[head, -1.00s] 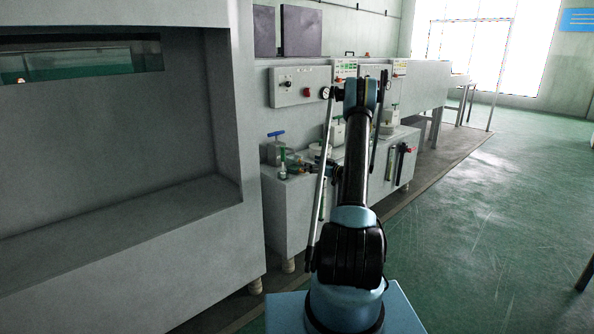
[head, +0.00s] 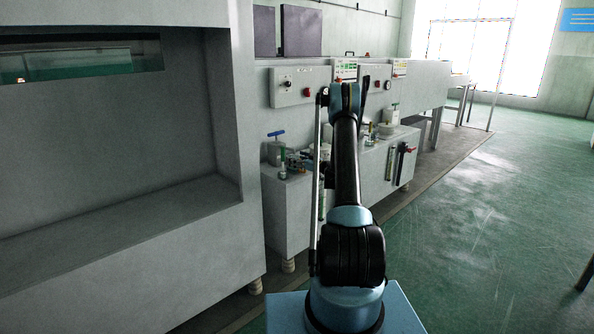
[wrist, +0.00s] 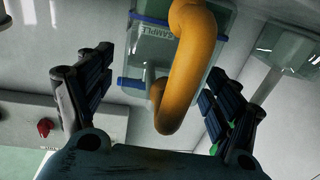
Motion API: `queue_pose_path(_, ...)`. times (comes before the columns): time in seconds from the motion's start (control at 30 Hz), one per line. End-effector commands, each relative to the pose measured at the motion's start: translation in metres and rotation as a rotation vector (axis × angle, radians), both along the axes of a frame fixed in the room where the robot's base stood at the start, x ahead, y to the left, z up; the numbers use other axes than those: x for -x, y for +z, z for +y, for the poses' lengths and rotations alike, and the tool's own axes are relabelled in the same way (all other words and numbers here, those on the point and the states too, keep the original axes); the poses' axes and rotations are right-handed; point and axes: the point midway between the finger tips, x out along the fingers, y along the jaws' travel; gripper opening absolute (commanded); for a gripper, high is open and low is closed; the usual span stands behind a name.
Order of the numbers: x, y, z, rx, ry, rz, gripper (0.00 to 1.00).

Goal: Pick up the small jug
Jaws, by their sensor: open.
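In the wrist view my gripper (wrist: 152,102) is open, with one dark finger on each side of the picture. Between the fingers, nearer the top, is a thick orange curved piece (wrist: 192,70) that looks like a handle. Behind it is a clear box (wrist: 152,58) with blue clips and a "SAMPLE" label. I cannot tell whether the orange piece belongs to the small jug, and the jug's body is not clearly seen. Neither finger visibly touches the orange piece. In the head view my arm hides the gripper and part of the bench top.
A clear vessel (wrist: 288,48) is at the wrist view's right. In the head view, the grey bench (head: 290,215) bears a blue-handled device (head: 276,150), a white container (head: 391,114) and several small items. A control box (head: 300,87) is above.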

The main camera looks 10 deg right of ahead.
Motion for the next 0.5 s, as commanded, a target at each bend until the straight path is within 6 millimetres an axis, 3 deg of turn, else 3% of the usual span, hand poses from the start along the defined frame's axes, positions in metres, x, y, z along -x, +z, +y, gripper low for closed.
queue_pose_path(0.17, -0.0001, 0.0, -0.0001, 0.0, 0.0, 0.0, 0.83)
queue_pose_path(0.4, 0.0, -0.0001, -0.0004, 0.0, 0.0, 0.0, 0.31)
queue_pose_path(0.5, 0.0001, 0.0001, -0.0005, 0.0, 0.0, 0.0, 0.3)
